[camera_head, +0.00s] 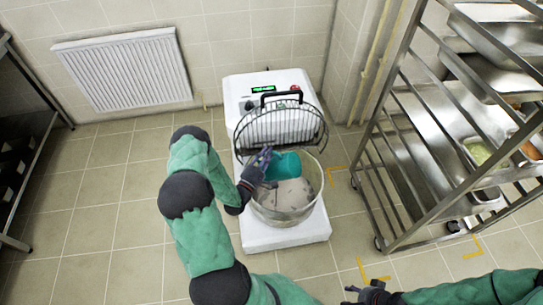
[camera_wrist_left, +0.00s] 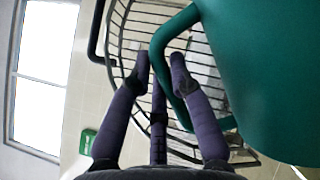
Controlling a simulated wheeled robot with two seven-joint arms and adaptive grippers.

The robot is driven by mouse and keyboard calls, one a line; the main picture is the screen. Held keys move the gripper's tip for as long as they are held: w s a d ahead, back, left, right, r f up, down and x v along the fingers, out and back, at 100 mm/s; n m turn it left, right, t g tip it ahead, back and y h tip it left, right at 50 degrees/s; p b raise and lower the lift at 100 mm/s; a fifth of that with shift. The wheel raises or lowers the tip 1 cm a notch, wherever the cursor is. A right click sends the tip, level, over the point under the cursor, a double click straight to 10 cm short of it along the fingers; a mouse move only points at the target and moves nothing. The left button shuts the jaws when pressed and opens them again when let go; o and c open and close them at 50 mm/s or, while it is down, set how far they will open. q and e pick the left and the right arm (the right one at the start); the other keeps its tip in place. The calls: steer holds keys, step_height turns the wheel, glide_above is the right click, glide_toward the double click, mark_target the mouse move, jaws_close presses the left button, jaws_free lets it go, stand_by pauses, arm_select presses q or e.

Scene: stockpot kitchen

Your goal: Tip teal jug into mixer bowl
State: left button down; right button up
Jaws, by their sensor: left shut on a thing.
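The teal jug (camera_head: 287,165) is over the back part of the mixer bowl (camera_head: 314,190) in the head view. It looks tilted, but its mouth is not clearly seen. My left gripper (camera_head: 264,160) is at the jug's left side, shut on its handle. In the left wrist view the handle (camera_wrist_left: 160,48) passes between the fingertips of my left gripper (camera_wrist_left: 161,62), and the jug body (camera_wrist_left: 265,75) fills the right side. The steel bowl holds a pale grey mass. My right gripper (camera_head: 352,294) is low in the head view, away from the bowl, its fingers apart and empty.
The white mixer (camera_head: 262,85) has a raised wire guard (camera_head: 255,128) behind the bowl; the guard is close behind the jug. A metal rack (camera_head: 385,150) with trays stands at the right. A radiator (camera_head: 125,70) hangs on the back wall.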

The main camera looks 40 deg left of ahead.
arm_select(q)
steer(key=shift+s+a+f+n+b, duration=0.15)
steer(key=shift+s+a+n+b, duration=0.15)
steer(key=shift+a+n+b, duration=0.15)
steer(key=shift+s+a+f+n+b, duration=0.15)
steer(key=shift+s+a+n+b, duration=0.15)
steer(key=shift+a, duration=0.25)
steer(key=a+n+b, duration=0.1)
steer(key=s+a+f+n+y+b, duration=0.1)
steer(key=a+f+n+y+b, duration=0.1)
steer(key=n, duration=0.1)
steer(key=shift+s+a+f+t, duration=0.1)
steer(key=shift+s+a+t, duration=0.2)
steer(key=shift+s+t, duration=0.1)
steer(key=shift+n, duration=0.35)
stand_by(1.8)
